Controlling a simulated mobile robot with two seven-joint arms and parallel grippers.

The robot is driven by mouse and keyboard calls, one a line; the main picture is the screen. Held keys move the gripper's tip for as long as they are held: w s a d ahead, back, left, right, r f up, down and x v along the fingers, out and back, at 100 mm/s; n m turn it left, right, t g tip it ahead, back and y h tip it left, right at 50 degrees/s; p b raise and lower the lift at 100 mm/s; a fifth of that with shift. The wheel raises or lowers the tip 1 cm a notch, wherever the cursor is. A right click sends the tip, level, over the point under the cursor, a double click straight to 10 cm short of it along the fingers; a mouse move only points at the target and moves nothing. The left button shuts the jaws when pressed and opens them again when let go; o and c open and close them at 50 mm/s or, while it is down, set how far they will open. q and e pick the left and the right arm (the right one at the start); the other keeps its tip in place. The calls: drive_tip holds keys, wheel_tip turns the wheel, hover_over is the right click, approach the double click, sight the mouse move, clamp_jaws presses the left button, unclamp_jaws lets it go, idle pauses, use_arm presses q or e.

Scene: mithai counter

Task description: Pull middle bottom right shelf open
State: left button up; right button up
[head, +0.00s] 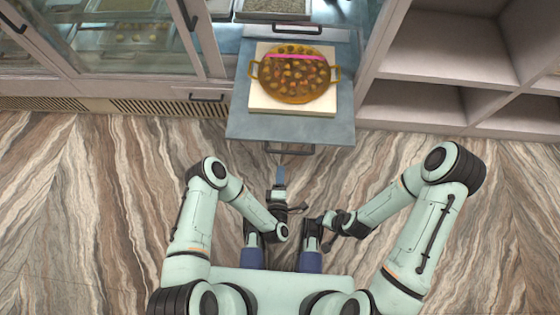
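A blue-grey pull-out shelf (243,128) sticks out of the counter at top centre, over the floor. A dark bar handle (302,151) is on its front edge. On the shelf a round brown pan with two side handles (292,88) full of small round pieces sits on a pale board (262,106). My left gripper (281,172) points up at the handle, with its tip close to it or on it; contact and finger opening are too small to tell. My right gripper (318,228) is lower, near my base, away from the shelf; its fingers are unclear.
Another dark handle (297,28) is on a shelf behind the pan. Glass-fronted cabinets (135,35) stand at left, with a handle (206,97) on a low panel. Open beige shelving (430,60) stands at right. The wood-patterned floor (70,210) is clear on both sides.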

use_arm(q)
drive_tip(key=shift+v, duration=1.25)
use_arm(e)
drive_tip(key=shift+s+a+r, duration=0.2)
drive_tip(key=shift+s+r, duration=0.1)
drive_tip(key=shift+s, duration=0.1)
